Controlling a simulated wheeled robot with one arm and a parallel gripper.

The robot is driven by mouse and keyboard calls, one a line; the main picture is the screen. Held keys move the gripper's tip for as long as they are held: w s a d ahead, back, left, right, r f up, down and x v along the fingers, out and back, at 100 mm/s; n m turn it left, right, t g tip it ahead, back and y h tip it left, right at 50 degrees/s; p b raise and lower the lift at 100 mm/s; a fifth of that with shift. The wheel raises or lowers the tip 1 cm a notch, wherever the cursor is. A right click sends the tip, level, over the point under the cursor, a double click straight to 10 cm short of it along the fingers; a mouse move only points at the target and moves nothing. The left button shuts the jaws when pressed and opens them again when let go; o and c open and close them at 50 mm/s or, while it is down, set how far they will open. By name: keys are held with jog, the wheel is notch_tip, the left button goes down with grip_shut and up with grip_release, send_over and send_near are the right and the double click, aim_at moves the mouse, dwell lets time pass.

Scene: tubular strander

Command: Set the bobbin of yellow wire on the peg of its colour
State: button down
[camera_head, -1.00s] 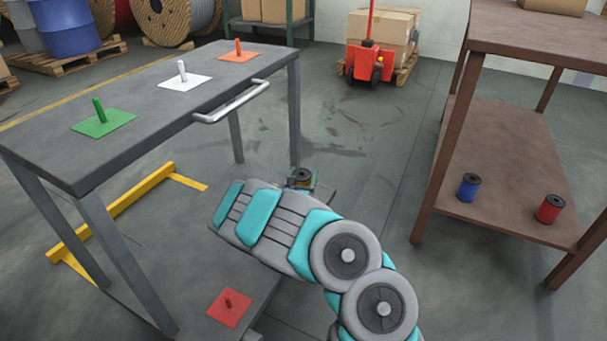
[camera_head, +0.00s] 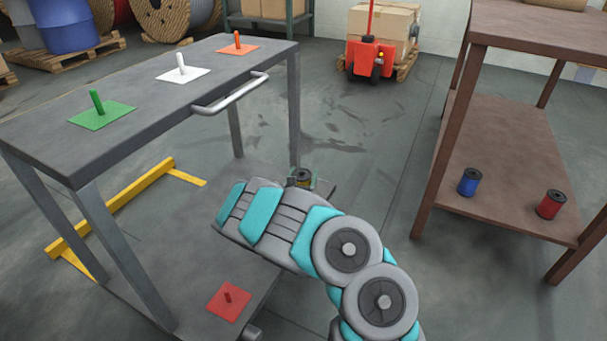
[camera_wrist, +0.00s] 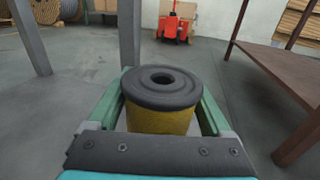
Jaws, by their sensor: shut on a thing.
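My gripper (camera_wrist: 162,115) is shut on the bobbin of yellow wire (camera_wrist: 160,118), which has black flanges and stands upright between the green fingers in the wrist view. In the head view the bobbin (camera_head: 303,175) shows just past the end of my arm, partly hidden, beside the grey cart (camera_head: 150,120). On the cart's top stand a green peg (camera_head: 97,101), a white peg (camera_head: 181,64) and an orange peg (camera_head: 238,40), each on a plate of its colour. A red peg (camera_head: 228,297) stands on the cart's lower shelf. No yellow peg shows; my arm hides part of the lower shelf.
The cart has a metal handle (camera_head: 230,95) and grey legs. A brown rack (camera_head: 510,170) at right holds a blue bobbin (camera_head: 469,182) and a red bobbin (camera_head: 550,204) on its lower shelf. A red pallet jack (camera_head: 370,60) stands behind. The floor between is clear.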

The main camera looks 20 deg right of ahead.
jog(key=shift+f+b, duration=0.85)
jog(key=shift+f, duration=0.7)
grip_release()
jog(key=shift+a, duration=0.1)
jog(key=shift+p+v, duration=0.85)
jog(key=shift+v, duration=3)
jog(key=shift+r, duration=0.1)
